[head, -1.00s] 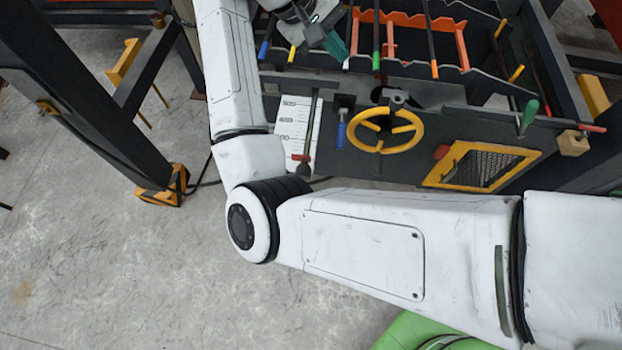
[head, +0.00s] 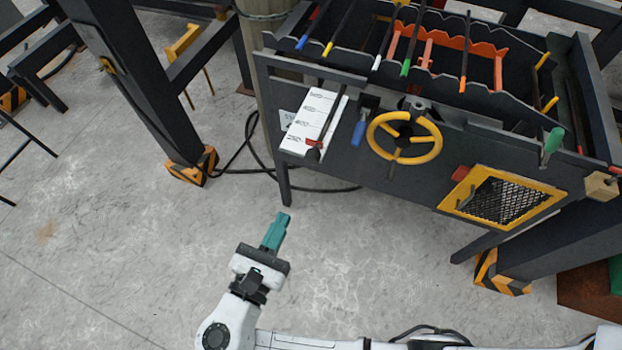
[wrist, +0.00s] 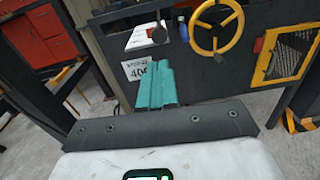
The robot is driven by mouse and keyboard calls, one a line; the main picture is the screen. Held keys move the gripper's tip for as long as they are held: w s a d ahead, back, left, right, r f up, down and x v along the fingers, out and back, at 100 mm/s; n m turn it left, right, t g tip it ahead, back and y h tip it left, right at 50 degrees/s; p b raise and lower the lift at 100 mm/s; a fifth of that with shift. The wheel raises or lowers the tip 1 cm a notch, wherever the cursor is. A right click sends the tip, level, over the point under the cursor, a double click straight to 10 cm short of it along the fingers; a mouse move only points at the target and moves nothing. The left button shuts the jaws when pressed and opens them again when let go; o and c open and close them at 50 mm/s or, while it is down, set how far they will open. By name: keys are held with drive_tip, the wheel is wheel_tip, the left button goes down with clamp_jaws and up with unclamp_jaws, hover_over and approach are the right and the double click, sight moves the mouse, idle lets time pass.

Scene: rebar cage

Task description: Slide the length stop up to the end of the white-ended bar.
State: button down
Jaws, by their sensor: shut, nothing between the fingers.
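The white-ended bar (head: 378,61) lies in the bench's notched rack, its white tip towards me, between a yellow-ended bar and a green-ended bar. I take the length stop to be the red pointer with a dark knob (head: 314,147) at the near end of a white numbered scale, beside the 250 mark; the knob also shows in the wrist view (wrist: 159,34). My gripper (head: 281,222) is below and left of the bench front, well apart from the stop. Its teal fingers (wrist: 157,82) are shut and empty.
The bench front carries a blue handle (head: 359,132), a yellow handwheel (head: 404,138) and a yellow-framed mesh panel (head: 489,195). A dark post with a striped foot (head: 190,165) stands left. Floor around my gripper is clear.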

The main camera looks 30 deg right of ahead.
sight(311, 162)
drive_tip(key=shift+n, duration=0.3)
drive_tip(key=p+x, duration=0.1)
drive_tip(key=x, duration=0.3)
drive_tip(key=p+x, duration=0.1)
drive_tip(key=x, duration=0.3)
drive_tip(key=p+x, duration=0.1)
drive_tip(key=x, duration=0.4)
drive_tip(key=shift+d+f, duration=0.1)
drive_tip(key=shift+f, duration=0.25)
drive_tip(key=shift+w+d+r, duration=0.1)
drive_tip(key=shift+d+r, duration=0.05)
drive_tip(key=shift+d, duration=0.05)
drive_tip(key=shift+w+d+p, duration=0.2)
drive_tip(key=shift+d+p, duration=0.05)
drive_tip(key=shift+p, duration=0.05)
